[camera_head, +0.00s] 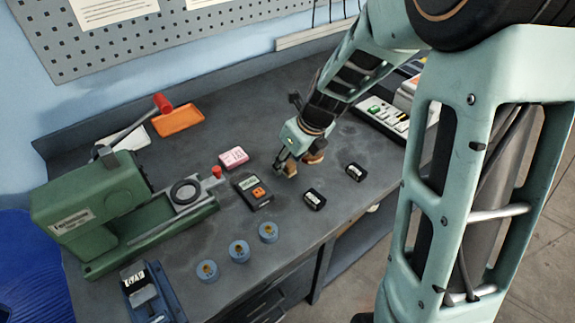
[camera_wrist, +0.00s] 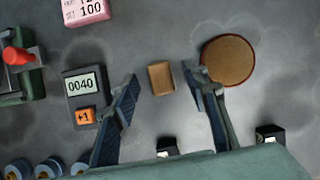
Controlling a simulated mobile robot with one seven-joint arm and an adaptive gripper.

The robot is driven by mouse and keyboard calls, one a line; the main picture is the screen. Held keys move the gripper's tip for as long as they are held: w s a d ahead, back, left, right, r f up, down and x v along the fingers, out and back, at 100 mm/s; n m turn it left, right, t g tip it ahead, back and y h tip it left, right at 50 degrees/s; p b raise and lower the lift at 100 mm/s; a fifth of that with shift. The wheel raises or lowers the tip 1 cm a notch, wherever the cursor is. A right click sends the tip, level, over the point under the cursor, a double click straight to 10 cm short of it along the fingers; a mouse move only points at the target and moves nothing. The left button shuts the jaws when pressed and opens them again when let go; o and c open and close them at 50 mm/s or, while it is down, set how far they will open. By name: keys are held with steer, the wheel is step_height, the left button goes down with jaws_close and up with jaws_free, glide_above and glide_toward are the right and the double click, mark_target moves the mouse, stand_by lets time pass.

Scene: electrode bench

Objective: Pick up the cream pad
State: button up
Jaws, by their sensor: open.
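A small tan rectangular block (camera_wrist: 161,78), the closest match to the cream pad, lies on the bench in the wrist view. My gripper (camera_wrist: 160,82) is open, with one finger to the left of the block and one to the right, and gaps show on both sides. In the head view my gripper (camera_head: 285,164) is low over the bench, beside the block (camera_head: 291,170). I cannot tell how far above the bench the fingertips are.
A round brown disc (camera_wrist: 228,60) lies close by the right finger. A counter reading 0040 (camera_wrist: 84,90) is just left of the left finger. A pink box (camera_head: 234,158), black boxes (camera_head: 314,199), blue cylinders (camera_head: 239,250) and a green machine (camera_head: 95,205) stand around.

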steer(key=shift+x, duration=0.9)
steer(key=c, duration=1.1)
steer(key=shift+r, duration=0.1)
steer(key=shift+c, duration=0.2)
steer(key=shift+r+p, duration=1)
steer(key=s+a+r+p, duration=0.5)
steer(key=s+r+p, duration=0.5)
steer(key=s+p, duration=0.2)
steer(key=shift+s+r, duration=0.4)
steer(key=shift+s, duration=0.05)
